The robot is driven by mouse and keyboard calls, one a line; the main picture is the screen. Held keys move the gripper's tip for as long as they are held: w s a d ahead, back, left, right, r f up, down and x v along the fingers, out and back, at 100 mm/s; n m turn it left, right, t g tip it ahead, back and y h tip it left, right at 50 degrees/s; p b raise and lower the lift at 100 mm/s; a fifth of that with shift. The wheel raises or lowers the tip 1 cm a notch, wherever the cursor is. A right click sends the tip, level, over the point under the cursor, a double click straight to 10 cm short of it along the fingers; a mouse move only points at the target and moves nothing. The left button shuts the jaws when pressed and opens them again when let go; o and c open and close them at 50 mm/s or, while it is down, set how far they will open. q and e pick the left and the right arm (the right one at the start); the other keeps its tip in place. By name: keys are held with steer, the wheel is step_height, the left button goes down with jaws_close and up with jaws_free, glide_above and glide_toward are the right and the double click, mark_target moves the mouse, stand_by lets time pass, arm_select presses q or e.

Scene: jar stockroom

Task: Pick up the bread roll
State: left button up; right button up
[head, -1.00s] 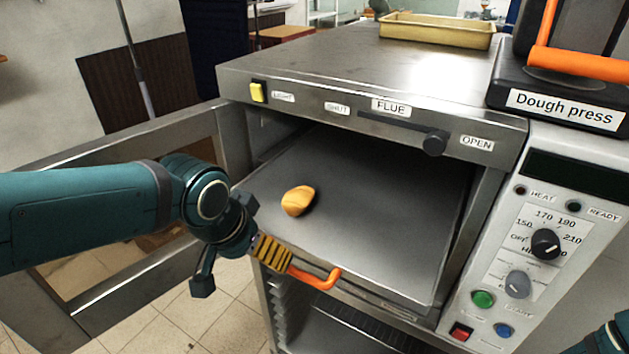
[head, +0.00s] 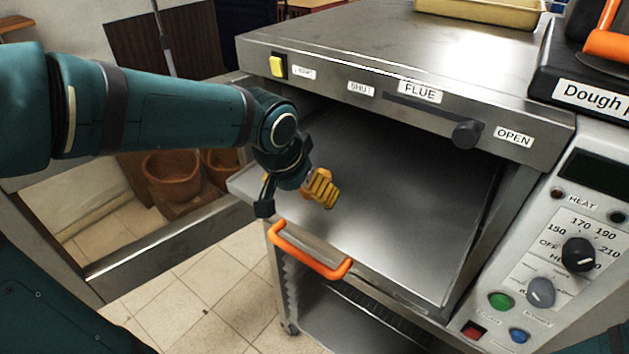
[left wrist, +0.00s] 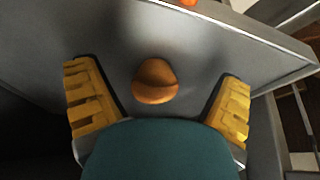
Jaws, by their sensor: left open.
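The bread roll (left wrist: 155,82), small and golden-brown, lies on the grey metal tray of the open oven. In the left wrist view it sits between my left gripper's two yellow ribbed fingers (left wrist: 157,92), with a gap on each side. In the head view my left gripper (head: 316,188) is over the tray's left part and covers most or all of the roll. My left gripper is open and empty. My right gripper is not in view.
The oven tray (head: 400,215) is otherwise bare, with the oven roof (head: 400,50) above its back part. An orange handle (head: 310,252) is at its front. A control panel (head: 545,260) stands right, the open door frame (head: 160,245) left.

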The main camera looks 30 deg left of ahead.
mark_target(326, 173)
arm_select(q)
steer(key=w, duration=0.2)
steer(key=w+f, duration=0.1)
steer(key=w, duration=0.2)
steer(key=shift+f, duration=0.1)
steer(key=c, duration=1.3)
